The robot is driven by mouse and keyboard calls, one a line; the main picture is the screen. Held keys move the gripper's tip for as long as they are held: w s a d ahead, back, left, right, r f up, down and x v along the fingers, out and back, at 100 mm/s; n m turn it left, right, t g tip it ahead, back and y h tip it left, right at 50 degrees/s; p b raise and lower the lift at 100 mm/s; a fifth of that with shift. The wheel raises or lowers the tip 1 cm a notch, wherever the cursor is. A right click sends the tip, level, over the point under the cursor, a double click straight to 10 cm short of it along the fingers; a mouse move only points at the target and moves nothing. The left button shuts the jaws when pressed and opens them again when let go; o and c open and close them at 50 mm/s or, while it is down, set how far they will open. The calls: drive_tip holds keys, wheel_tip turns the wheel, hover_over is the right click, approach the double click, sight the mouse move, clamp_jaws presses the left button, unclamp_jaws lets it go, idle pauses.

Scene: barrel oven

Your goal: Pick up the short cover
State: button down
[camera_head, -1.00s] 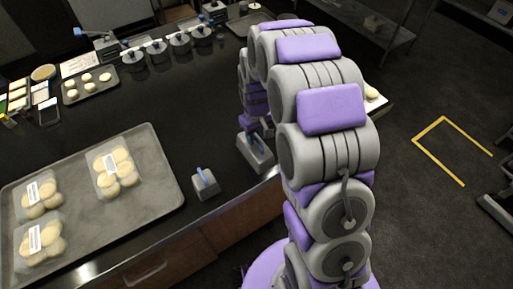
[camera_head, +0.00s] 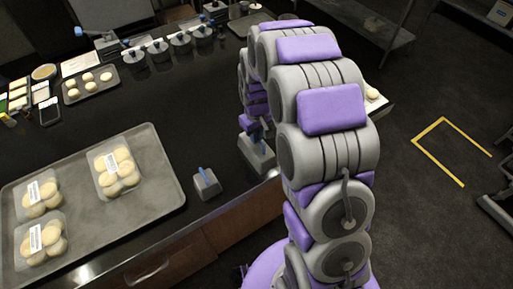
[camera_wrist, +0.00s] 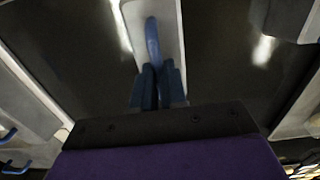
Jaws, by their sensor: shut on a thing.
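A grey cover (camera_head: 258,158) with a blue handle is at the counter's front edge in the head view, under my gripper (camera_head: 252,133). In the wrist view my gripper (camera_wrist: 158,85) is shut on the blue handle (camera_wrist: 152,40) of this grey cover (camera_wrist: 176,18). I cannot tell whether the cover is off the counter. A second grey cover (camera_head: 207,185) with a blue handle stands to its left, apart from it, and looks smaller in the head view. My arm hides part of the held cover.
A grey tray (camera_head: 110,225) with packs of round dough lies on the dark counter (camera_head: 175,110) at the left. A smaller tray (camera_head: 107,72) and several lidded pots (camera_head: 180,42) stand farther back. The counter between them is clear.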

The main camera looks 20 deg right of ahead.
drive_tip(key=shift+r, duration=0.1)
wheel_tip(320, 180, up, 12)
drive_tip(key=p, duration=0.5)
idle(0.6)
